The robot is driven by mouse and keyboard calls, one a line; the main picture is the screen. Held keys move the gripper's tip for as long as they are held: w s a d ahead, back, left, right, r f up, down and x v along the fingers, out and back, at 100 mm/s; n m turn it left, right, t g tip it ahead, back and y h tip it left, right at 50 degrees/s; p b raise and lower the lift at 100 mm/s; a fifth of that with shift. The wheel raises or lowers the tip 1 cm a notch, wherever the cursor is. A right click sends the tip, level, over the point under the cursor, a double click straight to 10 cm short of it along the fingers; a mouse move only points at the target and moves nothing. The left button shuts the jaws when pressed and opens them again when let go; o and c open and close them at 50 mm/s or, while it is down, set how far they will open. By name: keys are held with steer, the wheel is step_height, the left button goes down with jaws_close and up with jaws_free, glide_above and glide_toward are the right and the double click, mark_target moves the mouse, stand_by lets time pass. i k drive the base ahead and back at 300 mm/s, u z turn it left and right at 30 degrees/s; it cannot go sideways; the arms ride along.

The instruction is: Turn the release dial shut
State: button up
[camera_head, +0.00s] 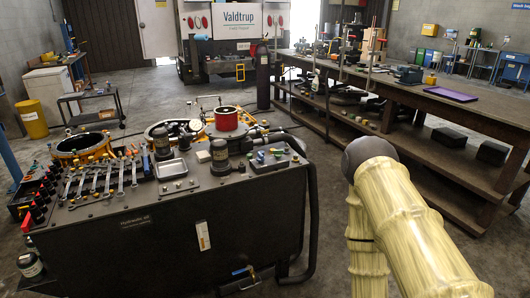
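I cannot pick out the release dial with certainty; the fittings in this single head view are small. A dark hydraulic unit (150,245), lettered "Hydraulic oil", stands in front at left. Its top holds a row of wrenches (105,178), dark cylindrical caps and a group of small coloured knobs or fittings (270,155) near its right end. A blue-handled valve (243,270) shows low on its front. My pale yellow arm, with a dark rounded joint, fills the lower right. My gripper is not visible.
A long wooden workbench (465,107) with a purple tray (450,94) runs along the right. Round housings, one red-rimmed (227,119), stand behind the unit. A cart (92,115) and yellow bin (32,119) are at left. Clear floor lies between unit and bench.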

mark_target(277, 153)
steer(key=u, duration=0.45)
steer(key=k, duration=0.55)
steer(key=u, duration=0.95)
steer(key=i, duration=1.2)
steer(key=z, duration=0.6)
steer(key=i, duration=0.85)
steer(key=z, duration=0.85)
